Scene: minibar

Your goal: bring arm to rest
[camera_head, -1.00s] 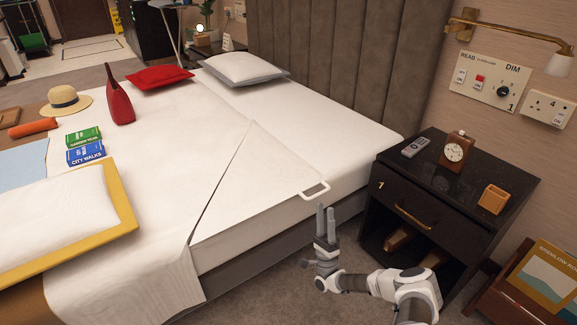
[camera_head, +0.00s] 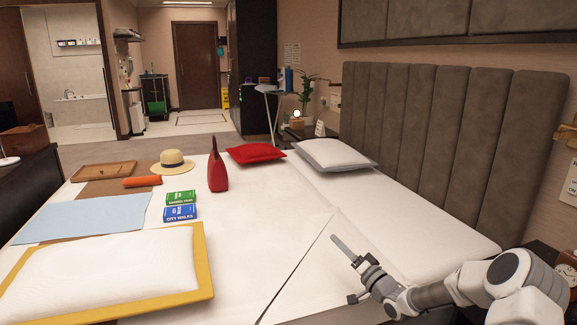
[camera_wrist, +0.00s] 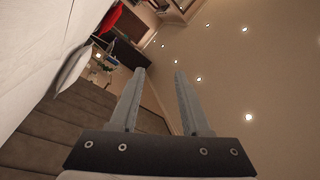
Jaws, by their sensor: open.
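My gripper (camera_head: 345,247) is raised over the near right part of the white bed (camera_head: 290,235) in the head view. Its fingers point up and to the left. In the wrist view my gripper (camera_wrist: 163,75) has its two fingers apart with nothing between them. Beyond the fingers the wrist view shows the ceiling with several round lights, and the bed lies sideways at the left. My arm reaches in from the lower right of the head view.
A grey-white pillow (camera_head: 336,154), a red cushion (camera_head: 255,153), a red bag (camera_head: 217,172), a straw hat (camera_head: 172,163) and two books (camera_head: 180,205) lie on the bed. The padded headboard (camera_head: 430,140) stands behind. A clock (camera_head: 566,274) sits at the right edge, partly hidden by my arm.

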